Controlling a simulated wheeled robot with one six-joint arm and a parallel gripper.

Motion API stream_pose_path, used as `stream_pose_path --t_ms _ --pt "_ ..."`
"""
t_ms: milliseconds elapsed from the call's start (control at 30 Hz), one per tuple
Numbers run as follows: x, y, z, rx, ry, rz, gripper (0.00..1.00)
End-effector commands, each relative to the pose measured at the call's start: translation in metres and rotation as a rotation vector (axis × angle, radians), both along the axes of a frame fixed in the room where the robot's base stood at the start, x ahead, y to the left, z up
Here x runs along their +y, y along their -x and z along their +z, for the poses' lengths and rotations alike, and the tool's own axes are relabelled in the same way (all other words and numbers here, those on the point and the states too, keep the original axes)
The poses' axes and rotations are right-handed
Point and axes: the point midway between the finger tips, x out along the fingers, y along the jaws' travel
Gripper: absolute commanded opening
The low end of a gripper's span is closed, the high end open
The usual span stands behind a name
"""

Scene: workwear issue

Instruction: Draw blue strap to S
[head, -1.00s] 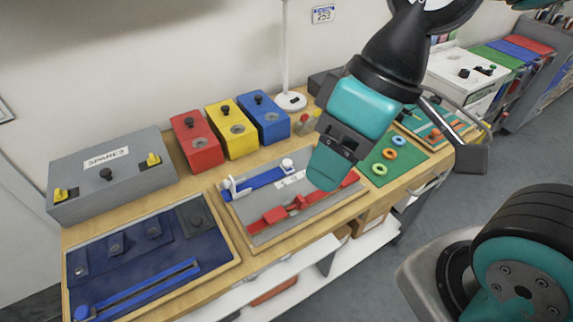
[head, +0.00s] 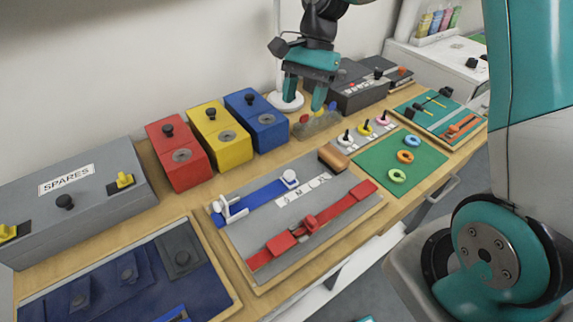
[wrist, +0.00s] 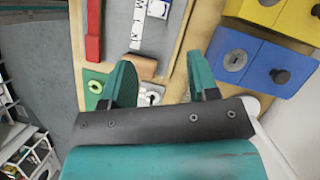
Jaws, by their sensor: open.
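The blue strap (head: 262,194) lies along the back of a grey board (head: 310,215). A white buckle (head: 230,210) stands near its left end and a white round-topped piece (head: 290,177) is at its right end. In the wrist view the strip (wrist: 139,22) and the white end piece (wrist: 158,8) show at the top edge. My gripper (head: 305,93) is open and empty, behind and right of the board, clear of the strap. Its fingers (wrist: 160,80) also show in the wrist view.
A red strap (head: 340,209) lies at the board's front. A brown block (head: 333,160) sits at its back right corner. Red (head: 180,165), yellow (head: 226,145) and blue (head: 262,130) boxes stand behind. A green mat (head: 375,165) with rings lies to the right.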

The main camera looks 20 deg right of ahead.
Motion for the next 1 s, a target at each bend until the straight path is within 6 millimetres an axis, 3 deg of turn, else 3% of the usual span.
stream_pose_path --t_ms 167,600,800,1000 --pt "-0.003 0.009 -0.027 0.006 0.000 -0.020 0.55" --pt "0.026 0.031 -0.117 0.004 0.001 -0.020 0.55" --pt "0.036 0.036 -0.144 0.002 0.000 -0.019 0.55" --pt "0.040 0.038 -0.154 -0.002 0.000 -0.018 0.55"
